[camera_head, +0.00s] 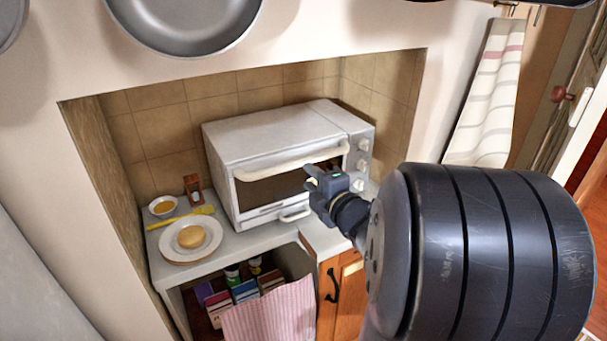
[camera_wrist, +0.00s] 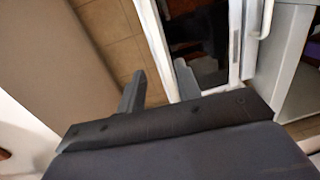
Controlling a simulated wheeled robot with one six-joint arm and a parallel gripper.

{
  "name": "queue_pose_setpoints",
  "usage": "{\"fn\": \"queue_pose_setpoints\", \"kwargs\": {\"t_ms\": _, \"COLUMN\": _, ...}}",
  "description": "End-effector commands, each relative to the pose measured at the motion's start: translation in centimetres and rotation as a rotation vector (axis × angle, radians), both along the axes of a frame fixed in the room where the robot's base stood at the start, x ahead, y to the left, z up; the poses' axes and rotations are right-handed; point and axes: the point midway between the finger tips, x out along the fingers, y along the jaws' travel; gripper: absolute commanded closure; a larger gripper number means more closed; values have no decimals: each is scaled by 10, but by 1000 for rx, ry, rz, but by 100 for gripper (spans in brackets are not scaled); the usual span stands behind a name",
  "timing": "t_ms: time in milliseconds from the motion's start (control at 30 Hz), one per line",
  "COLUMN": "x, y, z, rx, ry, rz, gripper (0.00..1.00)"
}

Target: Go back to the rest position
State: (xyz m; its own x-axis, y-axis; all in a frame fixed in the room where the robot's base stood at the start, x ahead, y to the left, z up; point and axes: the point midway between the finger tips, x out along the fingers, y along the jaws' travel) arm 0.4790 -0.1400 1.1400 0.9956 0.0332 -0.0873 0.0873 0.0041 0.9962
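My gripper (camera_head: 314,178) is in front of the right part of a white toaster oven (camera_head: 262,134) in a tiled niche. In the wrist view the two fingers of my gripper (camera_wrist: 158,88) stand apart with nothing between them, so it is open and empty. The oven (camera_wrist: 150,40) lies beyond the fingers there. Its door looks closed in the head view, with a long cream handle (camera_head: 290,160) across the top. My dark arm hides the lower right of the scene.
On the counter (camera_head: 205,255) stand a plate (camera_head: 175,246) with a bun (camera_head: 191,236), a small bowl (camera_head: 162,206) and a yellow utensil (camera_head: 182,217). Below are a shelf with boxes, a pink striped cloth (camera_head: 270,313) and a wooden cabinet door (camera_head: 341,296). A towel (camera_head: 488,95) hangs at right; pans (camera_head: 185,22) hang above.

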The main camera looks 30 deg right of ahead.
Motion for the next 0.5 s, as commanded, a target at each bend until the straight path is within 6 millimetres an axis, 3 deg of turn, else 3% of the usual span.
{"fn": "queue_pose_setpoints", "kwargs": {"t_ms": 200, "x": -14, "y": -1, "z": 1, "rx": 0, "ry": 1, "rz": -1, "gripper": 67}}
{"fn": "queue_pose_setpoints", "kwargs": {"t_ms": 500, "x": -15, "y": 0, "z": 1, "rx": 1, "ry": 2, "rz": 0, "gripper": 67}}
